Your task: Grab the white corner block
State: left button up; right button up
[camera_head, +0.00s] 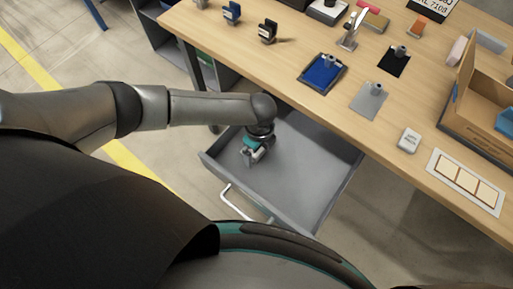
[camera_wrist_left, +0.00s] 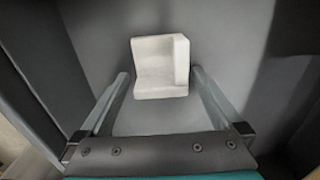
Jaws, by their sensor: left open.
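The white corner block (camera_wrist_left: 155,67) shows in the left wrist view, lying on the grey floor of the open drawer (camera_head: 312,160). It has a flat part and a raised wall on its right side. My left gripper (camera_head: 253,158) reaches down into the left part of the drawer, fingers pointing down. In the left wrist view the open fingers (camera_wrist_left: 160,76) lie on either side of the block, with a gap on each side. I cannot tell how far above it the tips are. In the head view the block is hidden or too small to make out. My right gripper is not in view.
The drawer's right part is clear.

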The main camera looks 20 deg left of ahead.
pick_arm(q)
jog(key=c, duration=1.2)
jog(key=shift+c, duration=0.2)
jog(key=shift+r, duration=0.15)
